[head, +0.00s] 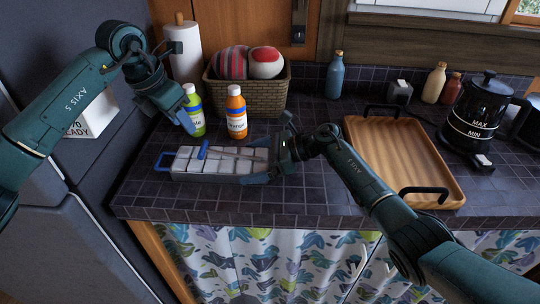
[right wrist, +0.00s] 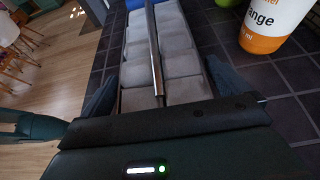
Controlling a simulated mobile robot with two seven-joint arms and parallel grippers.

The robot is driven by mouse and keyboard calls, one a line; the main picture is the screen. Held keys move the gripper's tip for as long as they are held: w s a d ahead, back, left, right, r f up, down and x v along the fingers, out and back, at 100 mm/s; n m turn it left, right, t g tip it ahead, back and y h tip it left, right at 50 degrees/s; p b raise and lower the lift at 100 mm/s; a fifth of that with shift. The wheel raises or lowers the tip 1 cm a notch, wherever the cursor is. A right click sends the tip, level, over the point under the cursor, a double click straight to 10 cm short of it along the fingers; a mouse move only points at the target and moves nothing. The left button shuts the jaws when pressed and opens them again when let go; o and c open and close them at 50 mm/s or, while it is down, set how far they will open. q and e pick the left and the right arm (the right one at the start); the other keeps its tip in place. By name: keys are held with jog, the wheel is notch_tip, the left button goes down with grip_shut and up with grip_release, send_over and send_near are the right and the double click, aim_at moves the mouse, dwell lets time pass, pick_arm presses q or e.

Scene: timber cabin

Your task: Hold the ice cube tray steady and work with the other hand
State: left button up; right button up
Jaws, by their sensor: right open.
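The ice cube tray (head: 220,173) lies on the dark tiled counter, filled with pale cubes, with a metal lever along its middle and blue at its left end. In the right wrist view the tray (right wrist: 178,65) runs away from me, the metal lever (right wrist: 154,45) along it. My right gripper (head: 270,150) is open at the tray's right end, one finger on each side of it; contact is unclear. My left gripper (head: 180,118) is raised above and behind the tray's left end, near the green-labelled bottle; its jaw opening is unclear.
An orange bottle (head: 236,113) and a green bottle (head: 194,112) stand just behind the tray. Behind them is a wicker basket (head: 262,97). A wooden tray (head: 400,160) with black handles is on the right, near a black kettle (head: 478,112). The counter's front edge is close.

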jog(key=shift+a+f, duration=0.2)
jog(key=shift+a, duration=0.25)
